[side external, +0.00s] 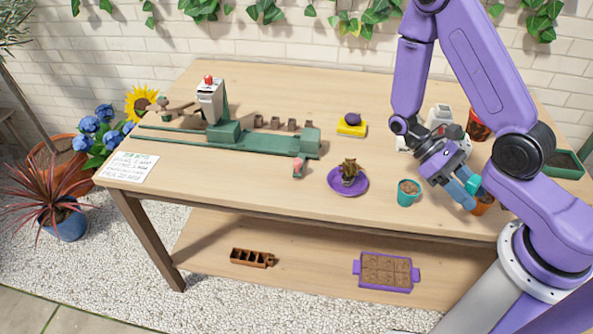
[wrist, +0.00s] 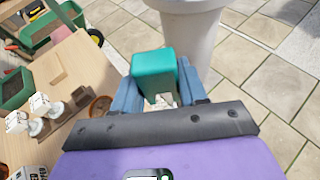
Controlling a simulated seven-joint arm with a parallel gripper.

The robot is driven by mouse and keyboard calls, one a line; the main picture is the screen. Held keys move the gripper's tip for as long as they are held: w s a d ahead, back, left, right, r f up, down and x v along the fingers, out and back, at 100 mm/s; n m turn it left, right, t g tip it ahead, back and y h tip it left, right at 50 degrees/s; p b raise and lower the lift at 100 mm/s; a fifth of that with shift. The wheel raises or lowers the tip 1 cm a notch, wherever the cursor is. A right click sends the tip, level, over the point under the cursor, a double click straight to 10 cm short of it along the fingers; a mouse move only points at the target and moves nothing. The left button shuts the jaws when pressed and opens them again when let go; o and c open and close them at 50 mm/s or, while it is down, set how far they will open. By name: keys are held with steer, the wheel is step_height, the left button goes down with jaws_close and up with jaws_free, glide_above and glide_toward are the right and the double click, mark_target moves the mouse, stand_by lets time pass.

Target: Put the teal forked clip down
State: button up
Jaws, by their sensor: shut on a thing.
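The teal forked clip shows as a teal block (wrist: 154,72) between the blue fingers in the wrist view. In the side view only a small teal part (side external: 473,184) shows beside the fingers. My gripper (side external: 465,193) is shut on it near the table's right front part, pointing down and to the right. It also shows in the wrist view (wrist: 160,90). The clip's forked end cannot be made out. I cannot tell whether the clip touches anything below.
A terracotta pot (side external: 483,205) is close beside the gripper. A teal pot (side external: 408,193) with soil stands left of it. A purple saucer (side external: 334,186) holds a small plant. A green tray (side external: 565,163) lies at the right. Bare wood lies at the front middle.

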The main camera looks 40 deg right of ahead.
steer(key=w+d+f+n+t+h, duration=0.1)
steer(key=w+d+n+t+h, duration=0.4)
steer(key=w+n+h, duration=0.45)
steer(key=n+t+y, duration=0.6)
steer(key=n+t, duration=1.4)
steer(key=t, duration=0.1)
glide_above(253, 173)
steer(key=f, duration=0.8)
steer(key=shift+s+d+f, duration=0.1)
steer(key=shift+s, duration=0.15)
steer(key=shift+w+f, duration=0.2)
steer(key=shift+f, duration=0.35)
steer(key=shift+f+y, duration=0.25)
steer(key=shift+f, duration=0.95)
